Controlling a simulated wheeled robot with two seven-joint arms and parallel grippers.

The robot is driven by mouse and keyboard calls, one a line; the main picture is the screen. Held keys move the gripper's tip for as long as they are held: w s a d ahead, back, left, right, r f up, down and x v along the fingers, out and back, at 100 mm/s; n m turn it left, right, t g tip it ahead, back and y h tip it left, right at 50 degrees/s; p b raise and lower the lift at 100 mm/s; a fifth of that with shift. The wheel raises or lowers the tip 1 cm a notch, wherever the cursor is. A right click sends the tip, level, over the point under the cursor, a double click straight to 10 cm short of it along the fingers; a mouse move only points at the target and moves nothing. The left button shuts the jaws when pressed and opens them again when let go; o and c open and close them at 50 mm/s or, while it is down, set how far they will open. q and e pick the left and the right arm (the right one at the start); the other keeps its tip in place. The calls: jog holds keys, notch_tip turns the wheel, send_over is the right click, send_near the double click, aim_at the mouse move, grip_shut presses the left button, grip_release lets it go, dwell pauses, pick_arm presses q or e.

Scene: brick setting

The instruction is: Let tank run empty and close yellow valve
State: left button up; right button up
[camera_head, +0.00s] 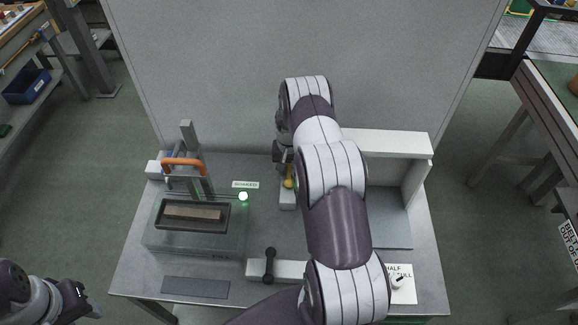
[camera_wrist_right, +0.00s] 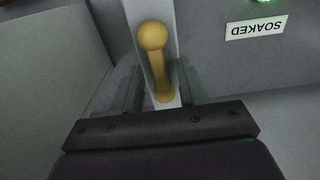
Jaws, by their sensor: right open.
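The yellow valve (camera_head: 289,180) stands on a light plate near the middle of the bench. In the right wrist view its handle, with a round knob end (camera_wrist_right: 153,36), lies between the fingers of my right gripper (camera_wrist_right: 161,88). The right gripper (camera_head: 283,157) is open, with gaps beside the handle. The clear tank (camera_head: 160,239) stands on the left of the bench, with a dark tray and a brick (camera_head: 193,213) in it. I cannot tell the water level. My left gripper (camera_head: 85,305) is at the lower left, away from the bench; its jaws are unclear.
A green lamp (camera_head: 243,197) glows by the SOAKED sign (camera_head: 245,184). A stand with an orange handle (camera_head: 184,162) rises behind the tank. A black lever (camera_head: 270,265) and a HALF/FULL dial (camera_head: 398,283) are in front. A white shelf (camera_head: 385,143) stands at right.

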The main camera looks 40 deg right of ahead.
jog(key=shift+s+f, duration=0.15)
jog(key=shift+f, duration=0.15)
pick_arm(q)
jog(key=shift+s+r, duration=0.15)
jog(key=shift+s, duration=0.15)
jog(key=shift+w+a, duration=0.1)
pick_arm(e)
jog(key=c, duration=0.3)
grip_shut()
jog(key=shift+f+m+b, duration=0.4)
jog(key=shift+b, duration=0.6)
jog(key=shift+r+m+b, duration=0.1)
jog(key=shift+m+b, duration=0.25)
jog(key=shift+m, duration=0.05)
jog(key=shift+r, duration=0.3)
pick_arm(q)
notch_tip(320, 180, down, 2)
jog(key=shift+f, duration=0.2)
pick_arm(e)
jog(key=shift+o, duration=1.5)
grip_release()
